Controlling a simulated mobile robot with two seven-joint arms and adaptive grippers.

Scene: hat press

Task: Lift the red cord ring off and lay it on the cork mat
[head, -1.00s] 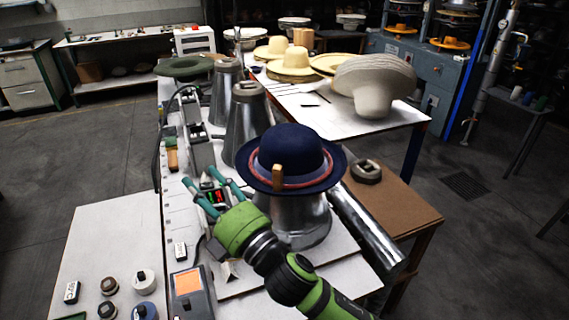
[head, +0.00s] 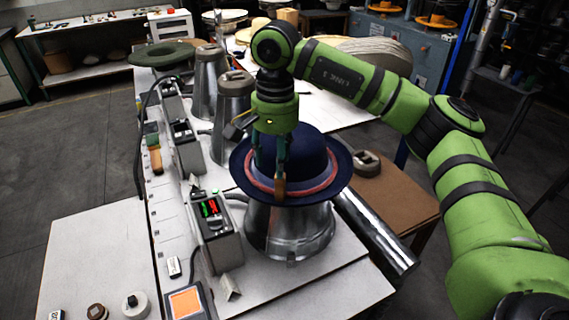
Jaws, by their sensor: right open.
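A navy felt hat (head: 315,153) sits on a metal cone stand (head: 290,235). The red cord ring (head: 318,184) lies around the base of the hat's crown, on the brim. A small wooden peg (head: 280,189) stands at the front of the cord. My right gripper (head: 270,165) points down at the hat's front left, open, with its teal fingers close to the peg. I cannot tell whether they touch it. A brown surface (head: 400,195) that looks like the cork mat covers a low stand to the right. My left gripper is out of view.
A grey puck (head: 366,163) sits on the brown surface, with bare room beside it. A metal cylinder (head: 375,235) lies between the hat stand and that surface. A box with a lit display (head: 212,220) stands left of the hat. More metal cones (head: 232,115) stand behind.

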